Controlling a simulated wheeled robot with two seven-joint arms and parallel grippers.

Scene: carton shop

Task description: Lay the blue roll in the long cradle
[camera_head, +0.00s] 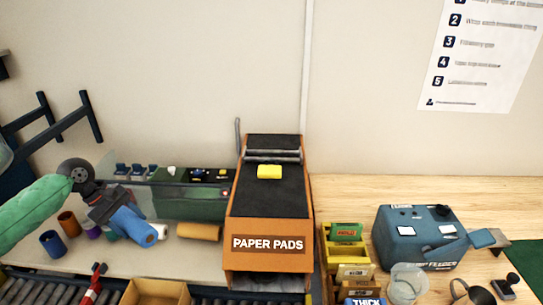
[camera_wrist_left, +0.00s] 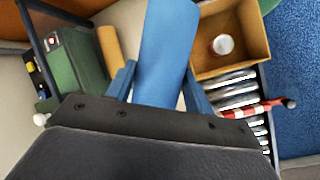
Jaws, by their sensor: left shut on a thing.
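My left gripper (camera_head: 115,212) reaches in from the left, above the left worktop. In the left wrist view the blue roll (camera_wrist_left: 165,50) lies between the two blue fingers and points away from the camera. I cannot make out a long cradle for certain in either view; the gripper and roll hide part of the worktop. My right gripper is not in view.
A tan roll (camera_head: 198,231) lies right of the blue one. Behind stands a green machine (camera_head: 190,203); right of it, the orange paper pads chute (camera_head: 266,215). Upright tubes (camera_head: 52,243) stand at left. An open carton (camera_head: 155,293) and rollers (camera_head: 38,291) are in front.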

